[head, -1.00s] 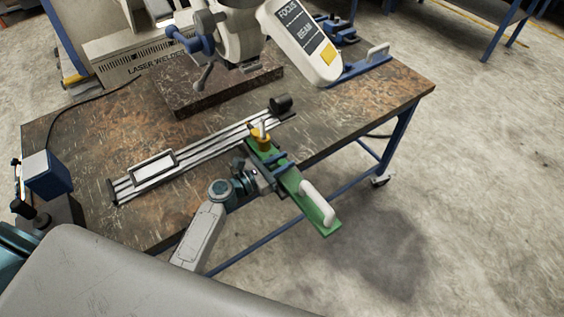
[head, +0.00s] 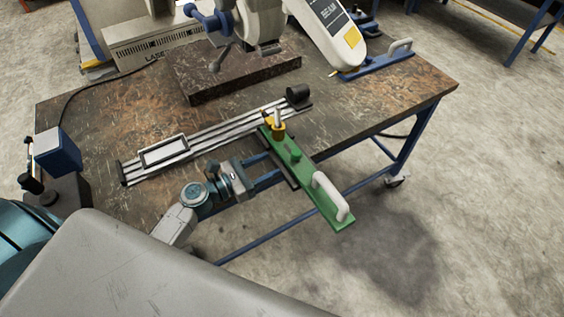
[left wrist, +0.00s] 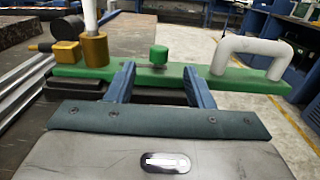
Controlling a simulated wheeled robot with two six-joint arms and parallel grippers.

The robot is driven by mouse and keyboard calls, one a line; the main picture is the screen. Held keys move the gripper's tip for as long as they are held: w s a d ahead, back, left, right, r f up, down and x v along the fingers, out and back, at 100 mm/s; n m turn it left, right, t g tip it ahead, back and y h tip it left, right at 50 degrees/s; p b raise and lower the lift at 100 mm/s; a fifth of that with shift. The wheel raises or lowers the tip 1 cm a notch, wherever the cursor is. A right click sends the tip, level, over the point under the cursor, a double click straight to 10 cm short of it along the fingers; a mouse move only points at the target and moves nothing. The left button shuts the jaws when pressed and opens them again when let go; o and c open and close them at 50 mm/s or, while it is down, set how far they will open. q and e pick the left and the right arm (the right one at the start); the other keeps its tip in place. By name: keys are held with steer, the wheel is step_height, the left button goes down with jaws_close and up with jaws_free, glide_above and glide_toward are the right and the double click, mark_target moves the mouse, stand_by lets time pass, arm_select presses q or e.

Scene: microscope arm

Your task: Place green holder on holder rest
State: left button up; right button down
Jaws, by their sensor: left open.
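The green holder (head: 311,188) is a long green bar with a white handle, a green knob and a brass fitting. Its far end lies at the right end of the silver rail on the table, and its handle end juts out past the table's front edge. It also shows in the left wrist view (left wrist: 180,76). My left gripper (head: 276,168) is open and empty, just left of the bar. In the left wrist view its two blue fingers (left wrist: 158,85) point at the bar below the knob. I cannot single out a holder rest. My right gripper is not seen.
The silver rail (head: 205,139) with a framed plate lies along the table (head: 130,112). A microscope body (head: 262,20) and a control panel (head: 335,35) overhang the back. A blue bar with a white handle (head: 378,64) sits back right. Floor right of the table is clear.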

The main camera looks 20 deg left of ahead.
arm_select(q)
steer(key=shift+b+v, duration=0.3)
steer(key=shift+v, duration=0.8)
stand_by(0.6)
